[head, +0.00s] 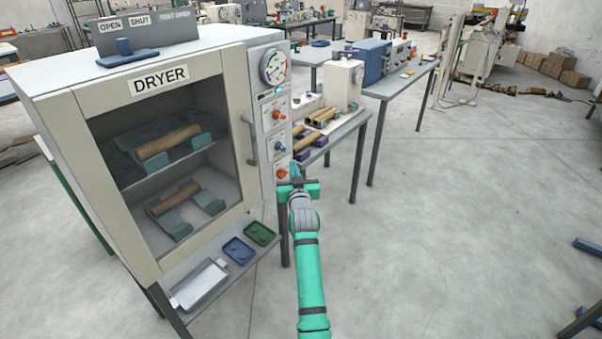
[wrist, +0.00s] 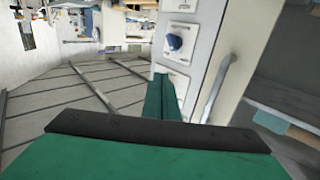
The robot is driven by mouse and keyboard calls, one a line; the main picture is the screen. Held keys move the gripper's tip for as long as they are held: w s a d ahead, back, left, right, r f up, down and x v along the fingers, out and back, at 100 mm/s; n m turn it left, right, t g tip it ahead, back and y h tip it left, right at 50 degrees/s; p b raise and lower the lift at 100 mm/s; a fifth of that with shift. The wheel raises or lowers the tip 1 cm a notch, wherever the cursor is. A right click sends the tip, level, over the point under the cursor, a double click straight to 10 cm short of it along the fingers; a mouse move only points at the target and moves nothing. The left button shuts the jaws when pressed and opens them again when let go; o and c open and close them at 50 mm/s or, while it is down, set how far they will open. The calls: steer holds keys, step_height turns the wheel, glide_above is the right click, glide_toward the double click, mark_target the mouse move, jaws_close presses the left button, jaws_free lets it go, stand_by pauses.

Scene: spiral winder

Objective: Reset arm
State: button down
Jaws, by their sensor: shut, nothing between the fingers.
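My gripper (head: 296,172) is at the end of my green arm, in front of the lower right of the dryer's control panel in the head view. In the wrist view its green fingers (wrist: 164,100) lie together, with nothing between them. The dryer (head: 160,84) is a beige cabinet with a glass door, which is shut. Its door handle (head: 250,140) stands to the left of my gripper and also shows at the right of the wrist view (wrist: 218,88). Cardboard tubes (head: 168,145) rest on green cradles inside. Whether my gripper touches the panel, I cannot tell.
A lower shelf under the dryer holds a metal tray (head: 200,285), a blue tray (head: 239,250) and a green tray (head: 260,233). A bench (head: 345,130) with tubes and machines stands behind my gripper. The floor (head: 450,220) to the right is mostly clear.

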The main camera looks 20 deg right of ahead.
steer(key=s+a+f+y, duration=0.1)
steer(key=s+a+f, duration=1.1)
steer(key=s, duration=0.3)
steer(key=s+a+f+y, duration=0.1)
steer(key=s+a+f, duration=1.1)
steer(key=s, duration=0.3)
steer(key=s+a+n+g+y, duration=0.1)
steer(key=s+a, duration=0.2)
steer(key=s, duration=0.6)
steer(key=s+a, duration=0.3)
steer(key=s, duration=0.7)
steer(key=s+a+r+n+y, duration=0.1)
steer(key=s+r, duration=0.3)
steer(key=s, duration=0.4)
steer(key=s+a+r+n+y, duration=0.1)
steer(key=s+r, duration=0.4)
steer(key=s, duration=0.3)
steer(key=shift+s+a+n+g, duration=0.2)
steer(key=shift+s+n+g, duration=0.1)
steer(key=shift+s+g, duration=0.1)
